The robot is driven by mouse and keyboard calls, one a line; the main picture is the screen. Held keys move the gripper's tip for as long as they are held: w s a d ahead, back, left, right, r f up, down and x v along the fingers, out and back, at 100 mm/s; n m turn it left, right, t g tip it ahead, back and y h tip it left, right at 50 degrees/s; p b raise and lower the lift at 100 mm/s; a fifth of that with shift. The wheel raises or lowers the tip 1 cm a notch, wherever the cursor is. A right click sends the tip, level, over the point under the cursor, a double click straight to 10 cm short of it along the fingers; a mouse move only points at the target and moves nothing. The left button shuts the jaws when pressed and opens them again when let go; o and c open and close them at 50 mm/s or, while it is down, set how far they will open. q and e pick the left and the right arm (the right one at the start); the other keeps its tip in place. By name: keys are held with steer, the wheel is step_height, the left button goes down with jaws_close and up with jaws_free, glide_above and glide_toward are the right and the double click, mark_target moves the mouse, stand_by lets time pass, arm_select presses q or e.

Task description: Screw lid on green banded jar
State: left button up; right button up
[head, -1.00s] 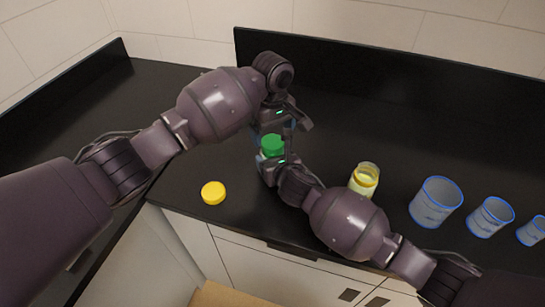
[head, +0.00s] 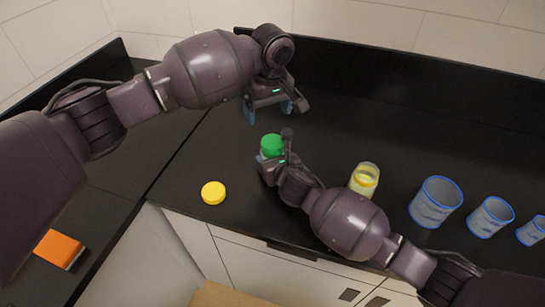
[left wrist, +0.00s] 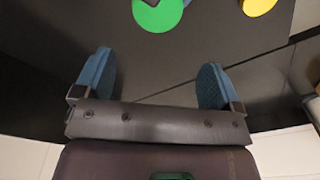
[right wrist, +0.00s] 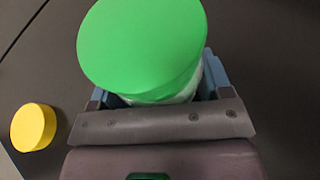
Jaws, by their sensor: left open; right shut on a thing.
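The green lid (head: 271,145) sits level on top of its jar, which is mostly hidden by my right gripper in the head view. In the right wrist view the green lid (right wrist: 142,48) covers the mouth of the jar, and a strip of pale jar wall (right wrist: 185,93) shows below it. My right gripper (head: 272,165) is shut on the jar's body. My left gripper (head: 273,110) is open and empty, above and behind the green lid. In the left wrist view its fingers (left wrist: 155,88) are spread with nothing between them, and the green lid (left wrist: 158,14) shows beyond.
A yellow lid (head: 213,192) lies on the counter at front left. A yellow-banded jar (head: 364,180) stands open to the right, beside several blue-rimmed beakers (head: 436,201). An orange block (head: 59,249) lies at far left. The counter (head: 400,130) behind is clear.

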mark_target(273, 141)
arm_select(q)
steer(key=shift+s+d+f, duration=0.2)
steer(key=shift+s+f, duration=0.15)
steer(key=shift+s, duration=0.05)
steer(key=shift+s+d+g+h, duration=0.2)
steer(key=shift+d+g+h, duration=0.1)
steer(key=shift+f, duration=0.15)
steer(key=shift+f, duration=3.9)
steer(key=c, duration=1)
steer(key=o, duration=1)
steer(key=shift+o, duration=0.2)
